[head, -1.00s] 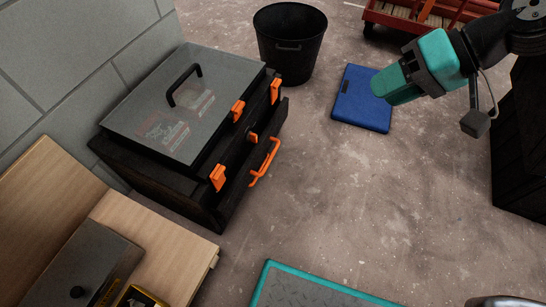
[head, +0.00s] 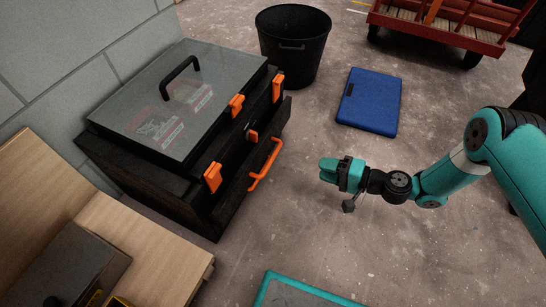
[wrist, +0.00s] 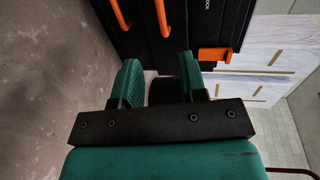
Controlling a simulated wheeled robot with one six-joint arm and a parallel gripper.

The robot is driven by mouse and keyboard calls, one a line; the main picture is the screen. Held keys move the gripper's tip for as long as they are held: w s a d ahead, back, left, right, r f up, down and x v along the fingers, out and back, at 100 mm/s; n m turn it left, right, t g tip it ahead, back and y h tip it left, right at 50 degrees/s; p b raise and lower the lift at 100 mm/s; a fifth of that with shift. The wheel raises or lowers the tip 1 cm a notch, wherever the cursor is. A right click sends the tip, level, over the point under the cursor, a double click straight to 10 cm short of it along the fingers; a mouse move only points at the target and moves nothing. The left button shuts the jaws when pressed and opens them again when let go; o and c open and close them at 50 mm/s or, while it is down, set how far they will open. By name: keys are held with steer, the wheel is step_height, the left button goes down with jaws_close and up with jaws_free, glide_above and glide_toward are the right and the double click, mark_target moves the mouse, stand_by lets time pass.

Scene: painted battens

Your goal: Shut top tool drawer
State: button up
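A black tool chest (head: 130,170) with a clear lid and orange latches stands against the wall at left in the head view. A drawer front (head: 240,182) with a long orange handle (head: 265,165) stands out from the chest body on its right side. How far out it is, I cannot tell exactly. My gripper (head: 326,170) is to the right of that handle, apart from it, with floor between. In the wrist view its two teal fingers are spread and empty (wrist: 160,82). The dark chest front and orange handles (wrist: 161,18) show beyond them.
A black bin (head: 292,45) stands behind the chest, and a blue flat case (head: 369,101) lies on the floor. A red cart (head: 450,28) is at the back right. A teal-edged platform (head: 300,292) is at the front. Wooden boards (head: 150,250) lie front left.

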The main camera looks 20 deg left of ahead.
mark_target(274, 155)
steer(key=b+x, duration=0.8)
steer(key=x, duration=0.8)
steer(key=shift+a, duration=0.25)
steer(key=shift+s, duration=0.1)
jaws_close()
